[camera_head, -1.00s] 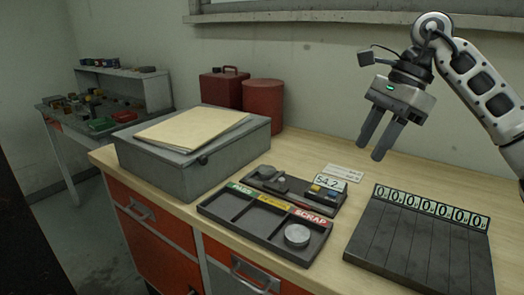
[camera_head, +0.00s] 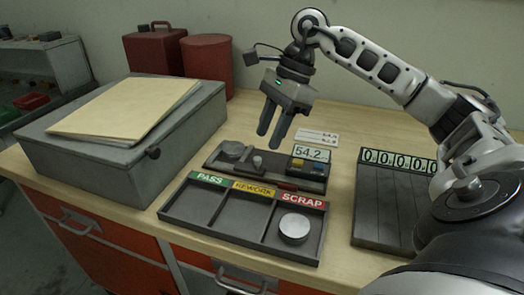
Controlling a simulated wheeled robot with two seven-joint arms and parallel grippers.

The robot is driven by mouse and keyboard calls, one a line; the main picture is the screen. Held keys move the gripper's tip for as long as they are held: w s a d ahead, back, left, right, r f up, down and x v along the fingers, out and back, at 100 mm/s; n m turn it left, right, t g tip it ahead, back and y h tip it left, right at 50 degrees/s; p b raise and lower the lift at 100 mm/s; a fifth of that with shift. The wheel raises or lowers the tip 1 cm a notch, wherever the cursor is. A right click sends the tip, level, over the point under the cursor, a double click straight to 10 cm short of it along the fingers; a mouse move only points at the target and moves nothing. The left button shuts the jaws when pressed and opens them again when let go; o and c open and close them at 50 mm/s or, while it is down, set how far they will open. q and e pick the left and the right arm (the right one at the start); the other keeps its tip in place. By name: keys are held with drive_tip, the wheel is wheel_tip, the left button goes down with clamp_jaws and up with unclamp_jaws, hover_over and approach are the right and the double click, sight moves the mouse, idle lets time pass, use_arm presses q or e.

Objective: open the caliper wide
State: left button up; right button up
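A dark measuring fixture (camera_head: 222,158), which seems to be the caliper, lies on the bench behind a sorting tray. It carries a round grey disc (camera_head: 233,149) at its left, a small upright grey knob or jaw (camera_head: 257,163) near its middle, and a display reading 54.2 (camera_head: 311,153) at its right. How far its jaws stand apart is too small to tell. My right gripper (camera_head: 270,139) hangs above and behind the fixture, fingers pointing down, with a gap between them and nothing held. My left gripper is out of view.
The tray (camera_head: 213,233) has PASS, REWORK and SCRAP compartments; a metal puck (camera_head: 294,228) sits under SCRAP. A grey box (camera_head: 135,165) with a folder (camera_head: 120,108) stands left. A ridged dark panel (camera_head: 376,215) with a number row lies right. Red cans (camera_head: 155,50) stand behind.

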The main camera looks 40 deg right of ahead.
sight(259, 158)
drive_tip(key=x, duration=0.5)
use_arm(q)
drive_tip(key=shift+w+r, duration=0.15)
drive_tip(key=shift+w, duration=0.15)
